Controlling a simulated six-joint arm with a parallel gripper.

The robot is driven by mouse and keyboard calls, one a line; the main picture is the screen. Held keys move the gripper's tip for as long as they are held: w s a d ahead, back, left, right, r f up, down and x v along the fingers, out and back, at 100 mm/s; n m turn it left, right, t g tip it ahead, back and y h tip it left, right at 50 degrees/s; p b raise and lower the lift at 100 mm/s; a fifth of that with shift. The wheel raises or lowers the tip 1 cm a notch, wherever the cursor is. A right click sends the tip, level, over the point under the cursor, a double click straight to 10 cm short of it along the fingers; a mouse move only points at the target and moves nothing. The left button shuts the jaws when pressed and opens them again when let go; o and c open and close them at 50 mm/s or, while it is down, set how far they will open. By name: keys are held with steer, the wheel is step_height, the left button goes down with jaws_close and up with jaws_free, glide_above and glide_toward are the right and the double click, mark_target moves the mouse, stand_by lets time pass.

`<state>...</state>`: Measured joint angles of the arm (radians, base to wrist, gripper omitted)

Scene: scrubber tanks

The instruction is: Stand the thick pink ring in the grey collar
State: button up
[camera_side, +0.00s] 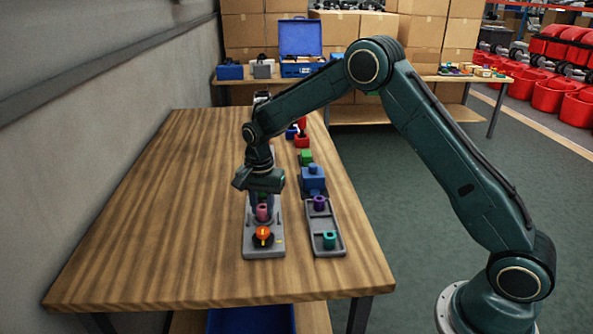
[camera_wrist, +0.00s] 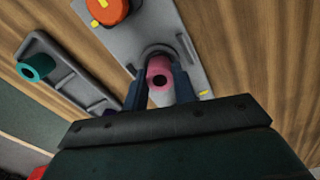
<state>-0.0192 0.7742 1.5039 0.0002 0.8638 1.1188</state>
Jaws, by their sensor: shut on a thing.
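The thick pink ring (camera_wrist: 159,72) is a short tube with a dark hole, held between the two fingers of my gripper (camera_wrist: 159,92). It also shows in the side view (camera_side: 262,213), upright below my gripper (camera_side: 262,192). The grey collar (camera_wrist: 153,49) is a rounded rim on the grey plate, right by the ring in the wrist view. The ring hides part of it. I cannot tell whether the ring's lower end is inside the collar or just above it.
The grey plate (camera_side: 253,250) also carries an orange-red knob (camera_side: 263,235) with yellow marks. A grey tray (camera_side: 325,226) to the right holds a teal ring (camera_side: 329,240) and a purple ring (camera_side: 319,203). A blue block (camera_side: 313,181) stands behind. The table's left side is clear.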

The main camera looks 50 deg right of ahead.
steer(key=shift+f, duration=0.35)
stand_by(1.0)
steer(key=o, duration=1.1)
steer(key=shift+c, duration=0.2)
steer(key=shift+o, duration=0.5)
steer(key=o, duration=0.8)
steer(key=shift+r, duration=0.2)
steer(key=shift+r, duration=3.3)
